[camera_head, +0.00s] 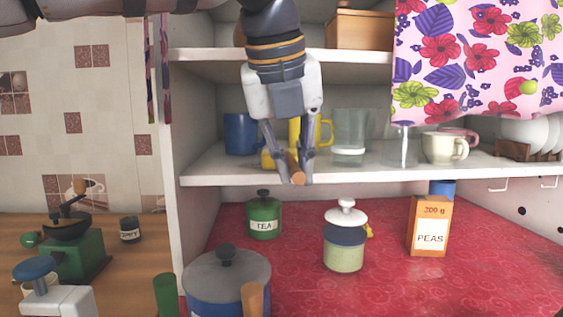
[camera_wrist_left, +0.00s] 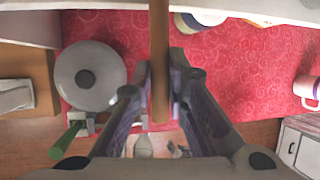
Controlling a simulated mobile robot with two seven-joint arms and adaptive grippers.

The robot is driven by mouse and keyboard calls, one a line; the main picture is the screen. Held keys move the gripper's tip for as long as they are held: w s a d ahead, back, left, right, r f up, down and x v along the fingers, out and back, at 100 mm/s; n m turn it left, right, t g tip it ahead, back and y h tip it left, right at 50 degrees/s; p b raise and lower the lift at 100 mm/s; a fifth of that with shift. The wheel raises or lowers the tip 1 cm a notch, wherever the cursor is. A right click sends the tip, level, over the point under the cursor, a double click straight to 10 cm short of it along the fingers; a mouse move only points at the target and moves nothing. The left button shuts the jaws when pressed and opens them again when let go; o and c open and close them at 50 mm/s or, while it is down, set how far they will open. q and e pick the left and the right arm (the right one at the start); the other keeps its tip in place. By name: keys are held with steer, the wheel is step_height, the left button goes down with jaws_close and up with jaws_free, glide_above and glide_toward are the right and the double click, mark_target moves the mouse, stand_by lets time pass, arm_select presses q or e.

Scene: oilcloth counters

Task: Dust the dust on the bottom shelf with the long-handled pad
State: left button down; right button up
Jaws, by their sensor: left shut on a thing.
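My left gripper (camera_head: 294,180) hangs in front of the shelf's edge, pointing down. It is shut on a brown wooden handle (camera_head: 293,165), which also runs between the fingers in the left wrist view (camera_wrist_left: 159,60). I cannot make out the pad at the handle's far end. The lower white shelf (camera_head: 220,171) lies just behind the gripper and holds mugs and glasses. I cannot pick out dust on it. My right gripper is not in view.
A blue mug (camera_head: 240,133), a yellow mug (camera_head: 325,131) and a glass (camera_head: 350,132) stand near the gripper. Below, the red oilcloth (camera_head: 480,275) bears a green TEA tin (camera_head: 263,218), a jar (camera_head: 344,250), a PEAS box (camera_head: 429,228) and a pot (camera_head: 228,275). A floral curtain (camera_head: 470,60) hangs right.

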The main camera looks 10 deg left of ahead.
arm_select(q)
steer(key=shift+w+d, duration=0.1)
steer(key=shift+d, duration=0.25)
steer(key=shift+s+a, duration=0.85)
steer(key=shift+a, duration=2.05)
steer(key=shift+w+d, duration=0.3)
steer(key=shift+d, duration=0.65)
steer(key=shift+w+d, duration=0.25)
steer(key=shift+d, duration=0.75)
steer(key=shift+w+d, duration=0.3)
steer(key=shift+d, duration=0.65)
